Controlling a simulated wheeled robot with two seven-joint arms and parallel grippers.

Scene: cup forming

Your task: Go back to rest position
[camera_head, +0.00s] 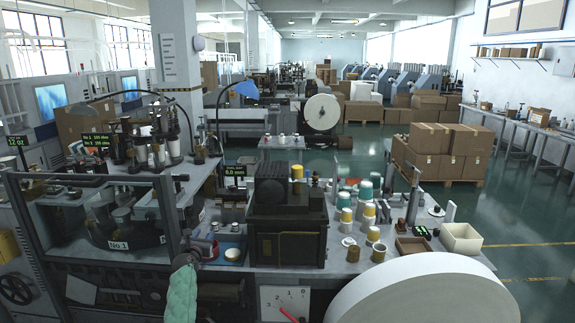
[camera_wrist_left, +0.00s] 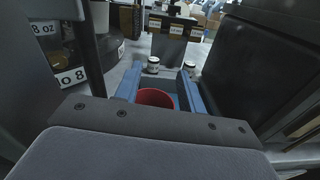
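My left gripper (camera_head: 202,252) is low at the front of the work table, beside the shallow blue tray (camera_head: 232,244). Its grey body fills the bottom of the left wrist view, with a dark bar above it. A red cup (camera_wrist_left: 155,97) shows just beyond the bar, in the blue tray area. I cannot tell whether the gripper touches it. A cream round piece (camera_head: 232,255) lies in the tray in the head view. My right gripper is not in view.
Two small white-topped jars (camera_wrist_left: 153,65) stand behind the tray. A dark machine block (camera_head: 287,215) is close on its right, and a glazed machine (camera_head: 118,225) on its left. Several cups (camera_head: 367,215) stand farther right. A large white disc (camera_head: 425,295) fills the front right.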

